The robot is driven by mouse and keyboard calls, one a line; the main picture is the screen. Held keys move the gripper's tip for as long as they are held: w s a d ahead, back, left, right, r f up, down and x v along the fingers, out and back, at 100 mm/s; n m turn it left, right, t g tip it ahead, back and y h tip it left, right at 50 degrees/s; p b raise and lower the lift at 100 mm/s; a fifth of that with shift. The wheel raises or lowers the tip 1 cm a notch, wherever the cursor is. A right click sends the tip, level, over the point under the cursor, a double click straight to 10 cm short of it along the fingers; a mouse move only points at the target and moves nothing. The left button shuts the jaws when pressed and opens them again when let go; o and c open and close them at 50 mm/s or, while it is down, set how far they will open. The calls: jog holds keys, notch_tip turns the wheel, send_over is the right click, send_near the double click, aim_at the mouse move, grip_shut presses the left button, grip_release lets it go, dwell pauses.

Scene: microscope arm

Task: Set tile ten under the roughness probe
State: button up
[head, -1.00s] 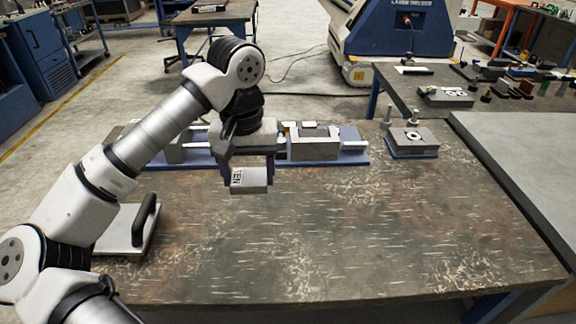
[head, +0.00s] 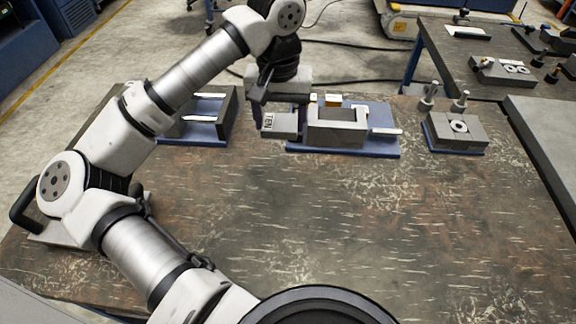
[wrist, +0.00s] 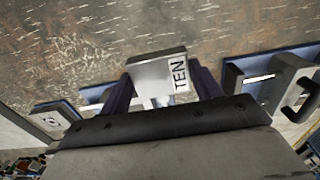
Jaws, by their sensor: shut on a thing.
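Tile ten (head: 280,124) is a light grey block with a white TEN label. My gripper (head: 281,116) is shut on it, and the tile hangs below the fingers. The tile also shows between the dark fingers in the wrist view (wrist: 155,75). It is just left of a grey block fixture (head: 335,133) on a blue base (head: 345,150), overlapping the base's left end in the picture. I cannot tell whether it touches. A thin pale bar (head: 385,131) sticks out on that fixture's right. I cannot tell for sure which part is the roughness probe.
A slotted grey rack (head: 228,112) on a blue base stands left of my gripper. A grey block with a ring (head: 458,127) and posts stands right. A plate with a black handle (head: 25,205) is at the left front. The table's middle (head: 350,215) is clear.

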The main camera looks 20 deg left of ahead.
aim_at(281, 182)
notch_tip(281, 182, down, 17)
jog(key=p, duration=0.4)
jog(key=shift+f, duration=0.2)
jog(key=o, duration=1.4)
jog(key=shift+o, duration=0.2)
